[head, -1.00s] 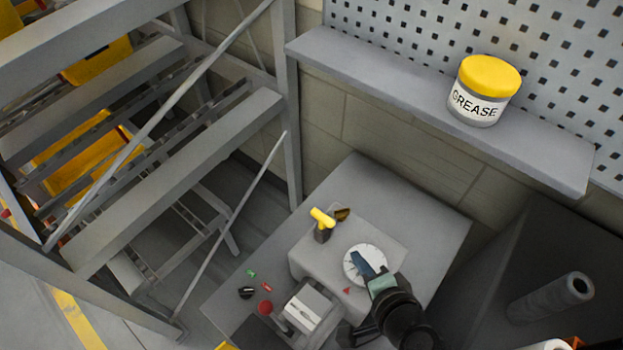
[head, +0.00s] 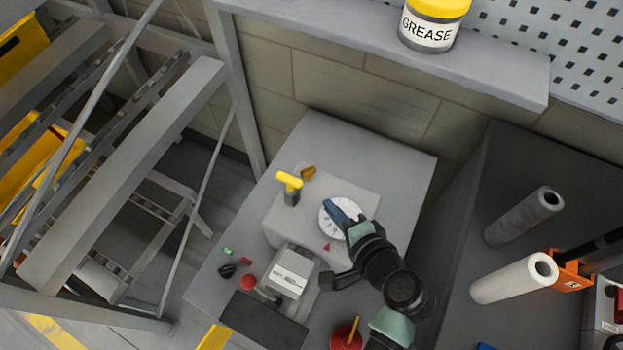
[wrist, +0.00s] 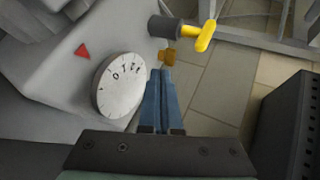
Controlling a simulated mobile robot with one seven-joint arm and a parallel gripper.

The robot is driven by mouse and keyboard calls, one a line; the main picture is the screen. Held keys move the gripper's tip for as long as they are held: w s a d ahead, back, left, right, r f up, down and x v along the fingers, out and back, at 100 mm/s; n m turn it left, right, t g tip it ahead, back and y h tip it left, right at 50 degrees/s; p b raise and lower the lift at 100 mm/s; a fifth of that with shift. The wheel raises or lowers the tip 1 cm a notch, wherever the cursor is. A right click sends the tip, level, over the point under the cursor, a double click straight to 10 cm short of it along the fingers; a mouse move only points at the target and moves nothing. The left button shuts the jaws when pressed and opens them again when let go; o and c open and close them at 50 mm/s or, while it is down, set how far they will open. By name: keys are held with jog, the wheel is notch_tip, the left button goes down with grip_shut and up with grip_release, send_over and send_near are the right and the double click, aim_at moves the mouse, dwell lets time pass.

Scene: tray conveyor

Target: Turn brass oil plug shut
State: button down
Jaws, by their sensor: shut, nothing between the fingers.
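The brass oil plug (head: 308,172) is a small brass-brown piece at the back of the grey housing (head: 280,235), beside the yellow-handled lever. In the wrist view the plug (wrist: 168,57) shows just past my fingertips. Its lower part is partly hidden by them. My gripper (head: 329,204) has blue fingers pressed together with nothing between them. In the head view it is over the far edge of the white dial, to the right of and nearer than the plug. In the wrist view the closed fingertips (wrist: 160,72) point at the plug; I cannot tell if they touch it.
The yellow T-handle (head: 289,180) stands close left of the plug. The white numbered dial (head: 332,229) lies beside my fingers. A shelf with a grease jar (head: 428,32) is above; the bench's back right is clear.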

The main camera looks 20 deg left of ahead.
aim_at(305, 175)
jog(key=x, duration=0.6)
jog(key=shift+w+a+r, duration=0.15)
jog(key=shift+w+a, duration=1.15)
jog(key=shift+w, duration=0.05)
jog(key=shift+a+p, duration=0.15)
jog(key=shift+p, duration=0.3)
